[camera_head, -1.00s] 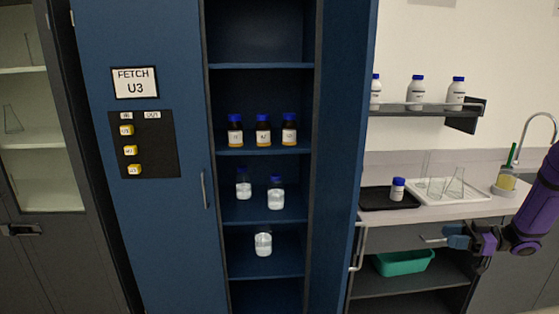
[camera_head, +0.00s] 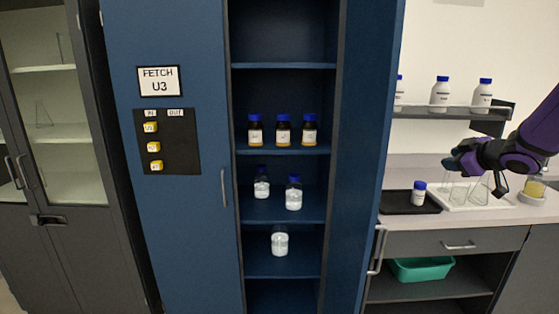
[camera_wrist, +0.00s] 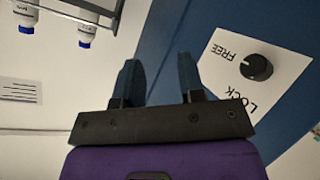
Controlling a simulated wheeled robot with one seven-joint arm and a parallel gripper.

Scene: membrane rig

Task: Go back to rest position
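My gripper (camera_head: 449,162) is at the right of the head view, raised in front of the bench, with my purple arm reaching in from the right edge. In the wrist view my gripper (camera_wrist: 160,82) shows two blue fingers standing apart with nothing between them. Behind them are a white wall and a blue panel. The panel bears a white label with a black knob (camera_wrist: 256,67) and the words FREE and LOCK. The knob is to the right of the fingers and apart from them.
An open blue cabinet (camera_head: 390,60) holds several bottles. The bench has a black tray (camera_head: 396,204) with a white bottle (camera_head: 418,193), and a white tray (camera_head: 512,202) with glassware. A wall shelf (camera_head: 455,111) with white bottles is above. A teal bin (camera_head: 421,269) sits below.

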